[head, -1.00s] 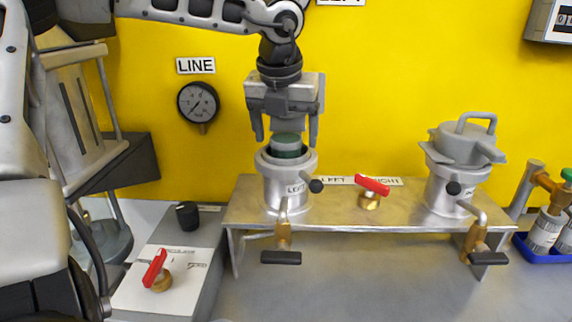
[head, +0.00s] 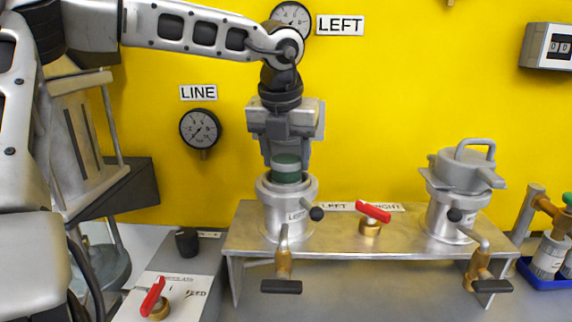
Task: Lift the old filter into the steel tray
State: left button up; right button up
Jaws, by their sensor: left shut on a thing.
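The old filter (head: 287,168), a green cylinder with a pale band near its top, stands upright in the open mouth of the left housing (head: 287,214). Its upper part shows above the rim; its lower end is hidden inside. My left gripper (head: 288,157) is above the housing, pointing down, with its fingers shut on the top of the filter. I see no steel tray in this view. My right gripper is not in view.
The right housing (head: 462,195) has its handled lid on. A red-handled valve (head: 372,216) stands between the housings on the metal bench (head: 340,240). A blue tray (head: 546,276) with white cylinders is at the far right. A feed panel (head: 170,290) is front left.

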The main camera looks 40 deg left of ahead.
pick_arm(q)
notch_tip(320, 180, up, 17)
jog(key=p, duration=0.1)
dwell(0.3)
jog(key=shift+f, duration=0.1)
